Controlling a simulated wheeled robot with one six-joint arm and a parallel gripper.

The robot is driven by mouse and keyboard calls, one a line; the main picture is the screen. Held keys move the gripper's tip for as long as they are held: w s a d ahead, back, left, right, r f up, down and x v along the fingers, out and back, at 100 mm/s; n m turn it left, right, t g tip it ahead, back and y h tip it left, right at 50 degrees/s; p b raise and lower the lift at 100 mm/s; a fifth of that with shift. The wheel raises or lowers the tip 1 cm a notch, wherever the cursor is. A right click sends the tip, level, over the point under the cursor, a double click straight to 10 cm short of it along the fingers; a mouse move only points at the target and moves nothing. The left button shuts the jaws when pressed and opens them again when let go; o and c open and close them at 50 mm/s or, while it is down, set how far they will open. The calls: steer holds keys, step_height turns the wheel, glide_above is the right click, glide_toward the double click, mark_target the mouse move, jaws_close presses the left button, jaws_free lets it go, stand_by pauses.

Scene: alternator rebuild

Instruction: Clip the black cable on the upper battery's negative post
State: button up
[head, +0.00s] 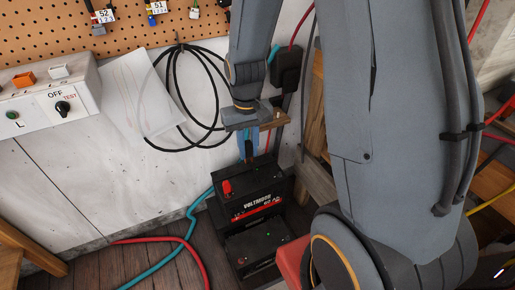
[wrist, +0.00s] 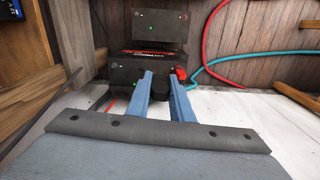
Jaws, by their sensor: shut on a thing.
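The upper battery (head: 262,196), black with a red-striped VOLTMOOR label, stands on a lower black battery (head: 262,243). A red cap or clip (head: 227,187) sits on one of its posts and also shows in the wrist view (wrist: 181,73). My gripper (head: 248,157) points down over the back of the upper battery's top. In the wrist view, its blue fingers are closed around a small black piece (wrist: 156,104), which looks like the black cable's clip. The fingers partly hide it. I cannot tell whether it touches the negative post.
Red cable (head: 190,250) and teal cable (head: 188,215) lie on the floor left of the batteries. A black cable coil (head: 176,100) hangs on the wall. A switch box (head: 45,100) is at left. Wooden posts (head: 318,95) stand close on the right.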

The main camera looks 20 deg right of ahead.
steer(key=w+d+f+m+b, duration=0.1)
steer(key=w+d+f+b, duration=0.1)
steer(key=d+f, duration=0.3)
steer(key=w+d+f+m+b, duration=0.2)
steer(key=d+f+b, duration=0.2)
steer(key=d+f, duration=0.1)
steer(key=w+d+f+m+b, duration=0.1)
steer(key=d+f+m+b, duration=0.1)
steer(key=d+f, duration=0.3)
steer(key=shift+w+d+f+b, duration=0.1)
steer(key=shift+w+f+b, duration=0.15)
steer(key=shift+f, duration=0.4)
steer(key=shift+w+d+f+b, duration=0.1)
steer(key=shift+w+f+b, duration=0.1)
steer(key=shift+f, duration=0.45)
steer(key=shift+s, duration=0.1)
steer(key=shift+f, duration=0.1)
steer(key=shift+f+b, duration=0.3)
steer(key=shift+f, duration=0.75)
